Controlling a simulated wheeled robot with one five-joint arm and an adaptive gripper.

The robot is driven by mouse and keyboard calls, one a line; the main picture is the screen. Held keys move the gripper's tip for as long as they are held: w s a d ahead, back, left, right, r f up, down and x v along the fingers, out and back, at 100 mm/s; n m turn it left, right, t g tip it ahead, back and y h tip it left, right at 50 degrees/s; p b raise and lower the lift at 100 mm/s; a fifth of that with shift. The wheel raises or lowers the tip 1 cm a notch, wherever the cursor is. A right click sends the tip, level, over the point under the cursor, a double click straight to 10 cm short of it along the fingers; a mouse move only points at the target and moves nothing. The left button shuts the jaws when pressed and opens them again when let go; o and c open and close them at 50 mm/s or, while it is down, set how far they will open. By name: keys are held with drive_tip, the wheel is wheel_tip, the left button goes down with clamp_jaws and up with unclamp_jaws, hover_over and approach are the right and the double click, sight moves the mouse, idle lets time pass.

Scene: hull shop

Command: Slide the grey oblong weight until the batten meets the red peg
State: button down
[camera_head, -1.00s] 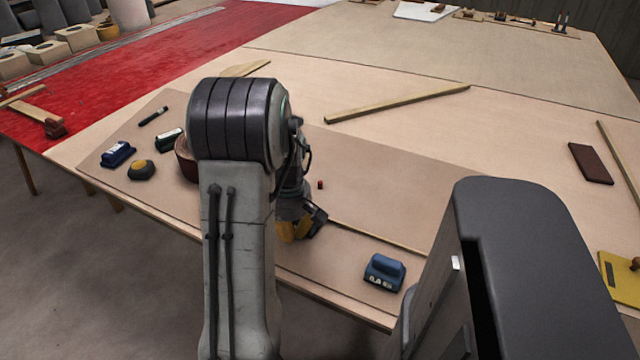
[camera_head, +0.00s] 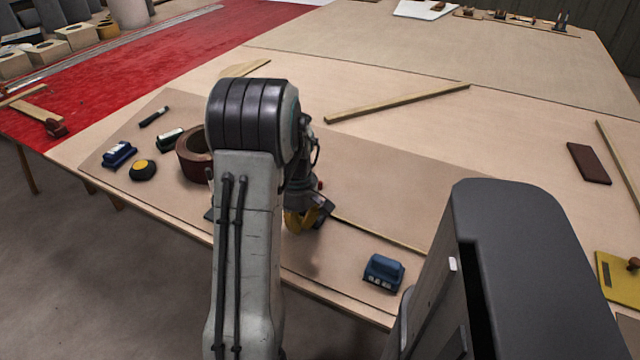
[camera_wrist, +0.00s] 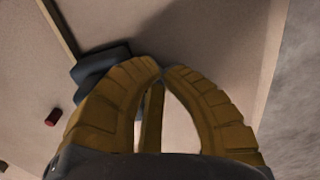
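The grey oblong weight (camera_wrist: 98,68) lies at the visible end of a thin batten (camera_wrist: 58,25) in the wrist view; whether it rests on the batten is unclear. The red peg (camera_wrist: 53,118) stands apart from both, lower left. My gripper (camera_wrist: 162,70) has its yellow fingertips together with nothing visible between them. Its left finger overlaps the weight's right side in the picture; contact cannot be told. In the head view my gripper (camera_head: 300,222) is low over the board, the batten (camera_head: 385,236) runs off to its right, and the peg (camera_head: 320,185) shows just beside my arm.
A blue weight (camera_head: 384,272) sits near the front edge. A loose strip (camera_head: 400,103) lies behind. Board is clear between strip and batten.

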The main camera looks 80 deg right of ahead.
sight(305, 213)
drive_tip(key=shift+s+d+p, duration=0.3)
drive_tip(key=shift+d+p, duration=0.1)
drive_tip(key=shift+d, duration=0.55)
drive_tip(key=shift+s+d+p, duration=0.25)
drive_tip(key=shift+d+p, duration=0.2)
drive_tip(key=shift+d, duration=0.45)
drive_tip(key=shift+s+d+p, duration=0.3)
drive_tip(key=shift+d+p, duration=0.1)
drive_tip(key=shift+d, duration=0.55)
drive_tip(key=shift+a+r, duration=0.1)
drive_tip(key=shift+a, duration=0.05)
drive_tip(key=shift+w+a+r+b, duration=0.15)
drive_tip(key=shift+w+a+r, duration=0.1)
drive_tip(key=shift+a, duration=0.45)
drive_tip(key=shift+w+a+r+b, duration=0.15)
drive_tip(key=shift+w+a, duration=0.05)
drive_tip(key=shift+a, duration=0.45)
drive_tip(key=shift+r, duration=0.15)
drive_tip(key=shift+r+p, duration=3.2)
drive_tip(key=shift+r, duration=0.7)
